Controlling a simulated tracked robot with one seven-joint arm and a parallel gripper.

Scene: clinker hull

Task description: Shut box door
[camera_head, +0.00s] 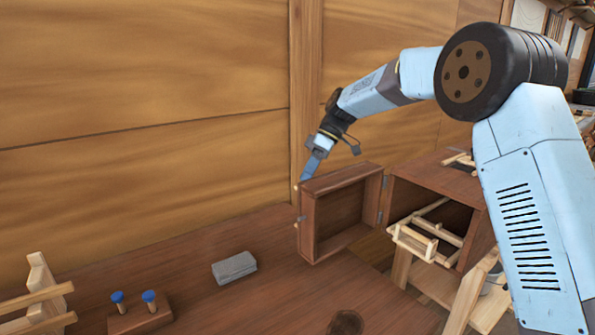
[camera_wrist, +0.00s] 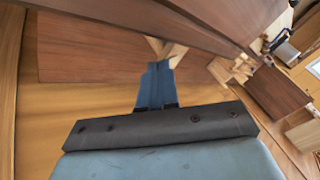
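The brown wooden box (camera_head: 438,176) stands at the right of the head view with its front open. Its door (camera_head: 340,178), a shallow framed tray-like panel, hangs from hinges on the box's left front edge and is swung wide open to the left. My gripper (camera_head: 306,172) is at the door's outer left side, near its upper corner; I cannot tell whether it touches. In the wrist view the blue fingers of my gripper (camera_wrist: 157,82) lie together with nothing seen between them. A dark wooden edge (camera_wrist: 190,25) crosses just beyond them.
Pale wooden pieces (camera_head: 428,240) sit in the box opening. A grey block (camera_head: 234,268), a stand with two blue-topped pegs (camera_head: 140,314) and a pale wooden rack (camera_head: 42,290) are on the bench (camera_head: 200,250). A plank wall (camera_head: 150,150) rises close behind the door.

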